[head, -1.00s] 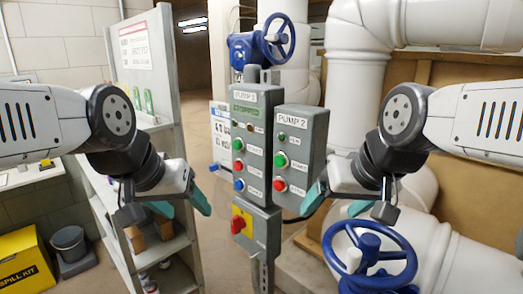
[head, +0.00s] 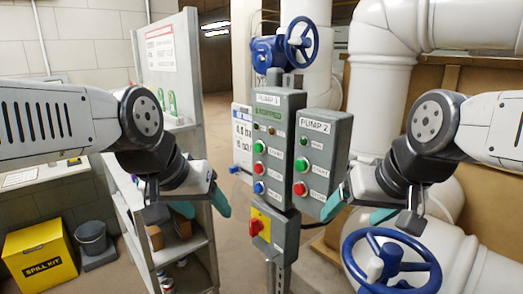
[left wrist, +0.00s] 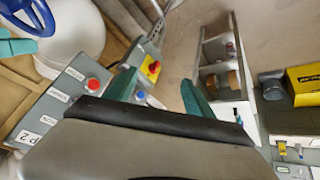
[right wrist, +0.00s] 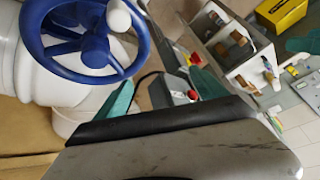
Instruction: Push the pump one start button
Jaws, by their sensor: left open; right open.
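The grey pump 1 box (head: 288,180) stands on a post at the centre of the head view. A green display at its top appears to read stopped. Its front has a green button (head: 259,147), labelled start as far as I can read, above a red button (head: 258,168) and a blue button (head: 258,187). The pump 2 box (head: 335,150) hangs to its right. My left gripper (head: 201,206) is open and empty, left of the pump 1 box and lower than its buttons. My right gripper (head: 356,212) is open and empty, just right of the pump 2 box.
The pump 2 box has its own green (head: 302,165) and red (head: 299,188) buttons. A yellow plate with a red switch (head: 257,227) sits below pump 1. A blue handwheel (head: 392,262) and white pipes crowd the right. A shelf unit (head: 172,240) stands left.

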